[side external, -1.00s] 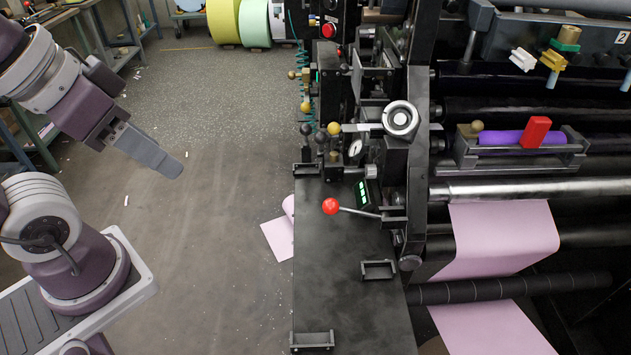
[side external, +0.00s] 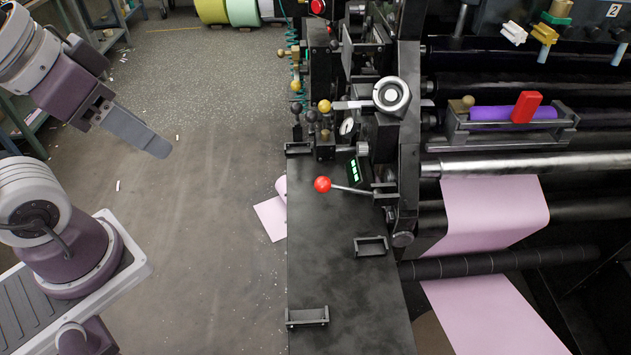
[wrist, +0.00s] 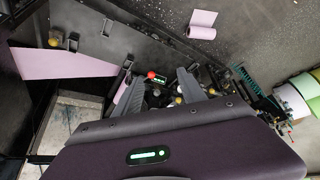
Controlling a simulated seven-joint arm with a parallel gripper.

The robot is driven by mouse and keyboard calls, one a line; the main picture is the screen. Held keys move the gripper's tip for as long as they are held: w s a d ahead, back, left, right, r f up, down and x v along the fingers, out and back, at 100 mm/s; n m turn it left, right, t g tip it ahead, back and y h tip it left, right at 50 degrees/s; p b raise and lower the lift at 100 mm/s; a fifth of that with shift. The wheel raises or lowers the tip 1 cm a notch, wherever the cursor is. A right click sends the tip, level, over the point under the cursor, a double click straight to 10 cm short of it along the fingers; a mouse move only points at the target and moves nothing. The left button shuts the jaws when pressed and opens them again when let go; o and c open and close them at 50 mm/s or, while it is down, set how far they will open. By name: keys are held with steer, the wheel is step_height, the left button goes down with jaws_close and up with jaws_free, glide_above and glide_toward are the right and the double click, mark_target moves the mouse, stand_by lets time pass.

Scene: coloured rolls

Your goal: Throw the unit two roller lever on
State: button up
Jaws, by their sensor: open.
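A lever with a red ball knob (side external: 322,184) sticks out to the left from the machine, over the black side table; the knob also shows in the wrist view (wrist: 151,75), between my fingers in the picture. Several levers with yellow (side external: 324,106) and black (side external: 296,107) knobs stand just behind it. A plate marked 2 (side external: 612,11) is at the top right; I cannot tell which lever it belongs to. My gripper (side external: 164,152) is open and empty, over the floor to the left, well apart from the levers. Its fingers also show in the wrist view (wrist: 158,85).
The black side table (side external: 335,260) has small raised brackets (side external: 307,317). A purple roll (side external: 495,113) with a red block lies on the machine. Pink paper (side external: 490,215) hangs from the rollers. Open floor (side external: 215,200) lies between my arm and the machine.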

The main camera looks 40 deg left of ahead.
steer(key=shift+o, duration=0.5)
steer(key=n+g+h, duration=0.7)
steer(key=n+h, duration=0.5)
steer(key=h, duration=0.3)
glide_above(326, 186)
steer(key=s+a, duration=0.3)
step_height(326, 186, down, 19)
step_height(326, 186, down, 8)
steer(key=w+a+n+t+h, duration=0.2)
steer(key=w+n+t+h, duration=0.1)
steer(key=n+t, duration=0.25)
steer(key=shift+n+g, duration=0.25)
steer(key=shift+g, duration=0.1)
steer(key=d, duration=0.4)
steer(key=w+d, duration=0.1)
steer(key=d, duration=0.1)
steer(key=shift+w+d, duration=0.1)
steer(key=shift+d, duration=0.25)
jaws_close()
